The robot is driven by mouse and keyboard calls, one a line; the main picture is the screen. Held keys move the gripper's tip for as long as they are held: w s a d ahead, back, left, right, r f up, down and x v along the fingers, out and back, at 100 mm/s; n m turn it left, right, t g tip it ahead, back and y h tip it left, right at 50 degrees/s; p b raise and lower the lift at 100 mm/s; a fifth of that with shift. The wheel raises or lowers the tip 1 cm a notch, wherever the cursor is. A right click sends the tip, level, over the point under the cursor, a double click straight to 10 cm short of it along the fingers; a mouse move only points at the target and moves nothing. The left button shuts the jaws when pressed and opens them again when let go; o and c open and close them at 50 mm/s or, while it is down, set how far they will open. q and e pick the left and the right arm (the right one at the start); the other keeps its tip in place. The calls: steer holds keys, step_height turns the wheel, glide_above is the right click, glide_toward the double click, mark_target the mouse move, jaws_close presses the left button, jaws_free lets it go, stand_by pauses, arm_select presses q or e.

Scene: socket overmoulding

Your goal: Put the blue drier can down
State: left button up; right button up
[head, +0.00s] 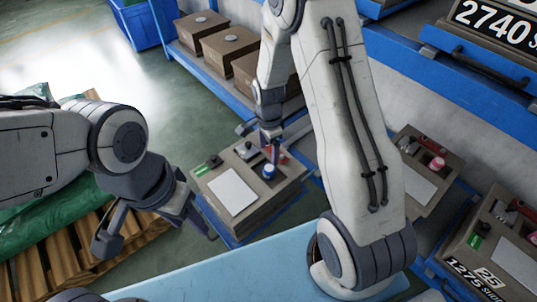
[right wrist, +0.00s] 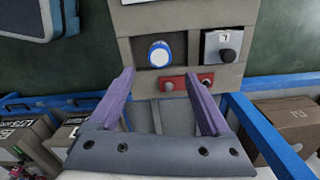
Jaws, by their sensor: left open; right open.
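My left gripper (head: 155,225) is open and empty, to the left of the box.
A white card (head: 232,191), a green item (head: 207,166) and a red item (right wrist: 187,83) lie on the box top. A black knob (right wrist: 228,56) is close to the can. Similar boxes stand at right. Cartons (head: 228,42) fill a blue shelf behind.

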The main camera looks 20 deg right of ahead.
steer(key=s+a+r+n, duration=0.8)
steer(key=a+r+n, duration=0.25)
steer(key=r, duration=0.25)
steer(key=s+a+r+n, duration=0.1)
steer(key=s+r+n, duration=0.2)
steer(key=s+n, duration=0.3)
steer(key=s+a+r+n+y, duration=0.1)
steer(key=s+a+r+n, duration=0.1)
steer(key=s+r+n, duration=0.2)
steer(key=s+n, duration=0.3)
steer(key=s, duration=0.2)
steer(key=shift+s+a+r, duration=0.15)
steer(key=shift+s+a, duration=0.15)
steer(key=shift+s, duration=0.1)
steer(key=shift+r, duration=0.1)
